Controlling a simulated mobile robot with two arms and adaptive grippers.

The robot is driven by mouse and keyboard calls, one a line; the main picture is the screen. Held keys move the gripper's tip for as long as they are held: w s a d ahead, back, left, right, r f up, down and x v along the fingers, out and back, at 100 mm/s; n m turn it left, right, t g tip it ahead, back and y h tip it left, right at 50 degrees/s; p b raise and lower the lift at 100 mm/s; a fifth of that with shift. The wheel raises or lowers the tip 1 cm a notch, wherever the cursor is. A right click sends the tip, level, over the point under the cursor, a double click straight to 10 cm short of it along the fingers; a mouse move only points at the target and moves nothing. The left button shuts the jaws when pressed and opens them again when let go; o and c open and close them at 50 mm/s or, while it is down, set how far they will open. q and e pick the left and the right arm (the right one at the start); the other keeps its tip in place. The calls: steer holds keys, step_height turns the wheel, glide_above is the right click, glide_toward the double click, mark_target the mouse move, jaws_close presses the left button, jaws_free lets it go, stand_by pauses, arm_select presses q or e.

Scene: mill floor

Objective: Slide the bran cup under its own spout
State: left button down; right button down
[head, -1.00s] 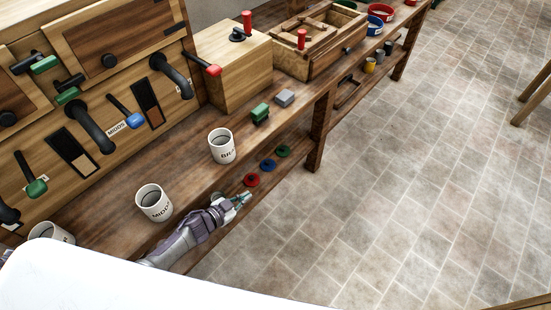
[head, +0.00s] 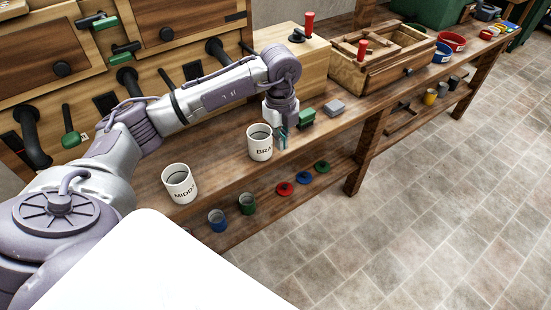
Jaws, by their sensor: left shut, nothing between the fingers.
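The bran cup (head: 258,145), white and marked "BRA…", stands upright on the wooden bench near its front edge. My left gripper (head: 281,139) points down, shut and empty, just right of the cup; I cannot tell whether they touch. Black curved spouts come out of the wooden cabinet behind. The rightmost spout (head: 214,49) is the one nearest the bran cup, and stands behind my left arm; its label is hidden or unreadable. The bran cup is out in front of the spouts, not beneath one. My right gripper is not in view.
A similar cup marked "MIDD…" (head: 180,187) stands to the left. A green block (head: 306,117) and a grey block (head: 334,107) lie just right of my gripper. A wooden box with a red handle (head: 309,24) is behind. Small coloured items stand on the shelf below.

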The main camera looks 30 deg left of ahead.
mark_target(270, 163)
arm_select(q)
steer(key=a+f, duration=0.1)
steer(key=f, duration=0.2)
steer(key=a+f+p, duration=0.1)
steer(key=f, duration=0.2)
steer(key=w+a+f+p, duration=0.1)
steer(key=f, duration=0.2)
steer(key=shift+w+a+f, duration=0.1)
steer(key=shift+a+f, duration=0.15)
steer(key=shift+a, duration=0.15)
steer(key=shift+w+a, duration=0.15)
steer(key=shift+a, duration=0.3)
